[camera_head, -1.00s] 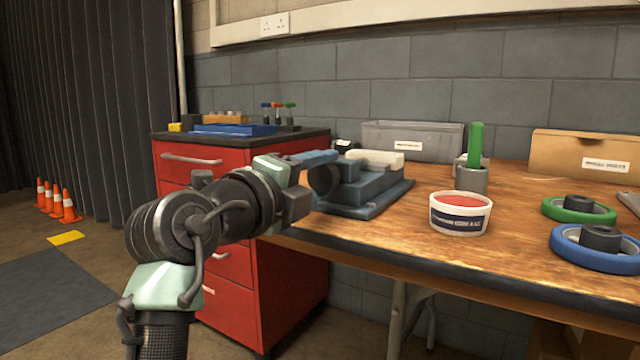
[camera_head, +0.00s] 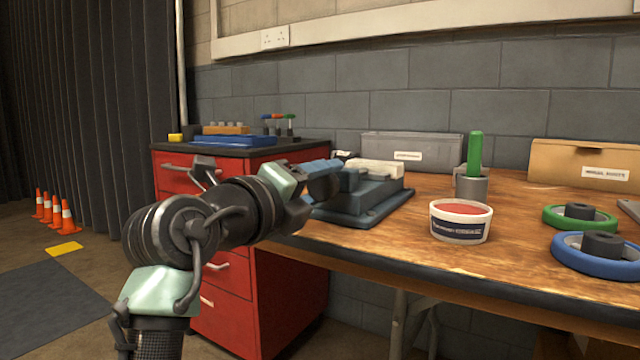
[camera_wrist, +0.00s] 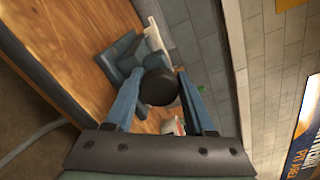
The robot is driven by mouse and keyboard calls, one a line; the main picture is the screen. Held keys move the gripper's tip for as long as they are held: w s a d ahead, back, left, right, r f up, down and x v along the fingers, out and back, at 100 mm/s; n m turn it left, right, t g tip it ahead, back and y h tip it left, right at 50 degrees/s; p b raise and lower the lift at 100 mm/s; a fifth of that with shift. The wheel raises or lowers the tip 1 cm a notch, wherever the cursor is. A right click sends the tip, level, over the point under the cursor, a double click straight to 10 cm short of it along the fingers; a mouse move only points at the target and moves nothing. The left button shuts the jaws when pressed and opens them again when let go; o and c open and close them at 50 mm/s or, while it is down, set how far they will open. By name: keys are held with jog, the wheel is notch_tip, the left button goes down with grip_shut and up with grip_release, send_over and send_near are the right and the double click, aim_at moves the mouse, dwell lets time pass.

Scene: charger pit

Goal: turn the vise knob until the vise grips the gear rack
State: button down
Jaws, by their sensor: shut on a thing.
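The blue-grey vise (camera_head: 362,200) stands at the left end of the wooden bench. A pale bar (camera_head: 376,168), apparently the gear rack, lies at the top of the vise; whether the jaws touch it I cannot tell. The dark round vise knob (camera_wrist: 159,87) sits between my two blue fingers in the wrist view. My gripper (camera_wrist: 160,86) is shut on this knob. In the head view my gripper (camera_head: 323,178) reaches the vise's left end, and its fingers largely hide the knob. The wrist view also shows the vise (camera_wrist: 122,62) beyond the knob.
A red drawer cabinet (camera_head: 285,285) stands behind my arm. On the bench are a white tub (camera_head: 460,228), a green-handled rod in a grey cup (camera_head: 472,185), a grey bin (camera_head: 395,148), a cardboard box (camera_head: 560,165), and green (camera_head: 560,219) and blue (camera_head: 580,259) rings.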

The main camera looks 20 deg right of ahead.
jog(key=shift+c, duration=1.4)
grip_release()
jog(key=p+v, duration=0.5)
jog(key=v, duration=0.8)
jog(key=shift+d, duration=0.1)
